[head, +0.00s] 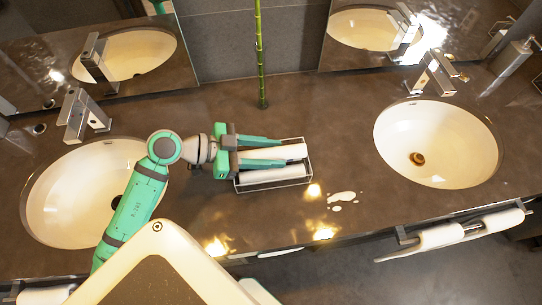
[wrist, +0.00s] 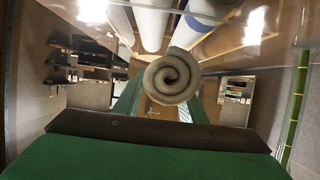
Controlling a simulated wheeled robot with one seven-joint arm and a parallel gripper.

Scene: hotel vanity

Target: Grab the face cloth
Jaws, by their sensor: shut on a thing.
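The face cloth (head: 293,152) is a white roll at the wire-rimmed tray (head: 310,172) on the dark counter between the two basins. My gripper (head: 280,151) reaches in from the left, its two green fingers shut on either side of the roll. In the wrist view the spiral end of the face cloth (wrist: 172,78) faces the camera between the fingers. A second white roll (head: 272,174) lies in the tray in front of it. I cannot tell whether the held roll is lifted off the tray floor.
White basins stand at left (head: 65,195) and right (head: 450,150), with taps behind them. A green bamboo stalk (head: 261,55) rises behind the tray. A white spill (head: 342,197) lies to the tray's right.

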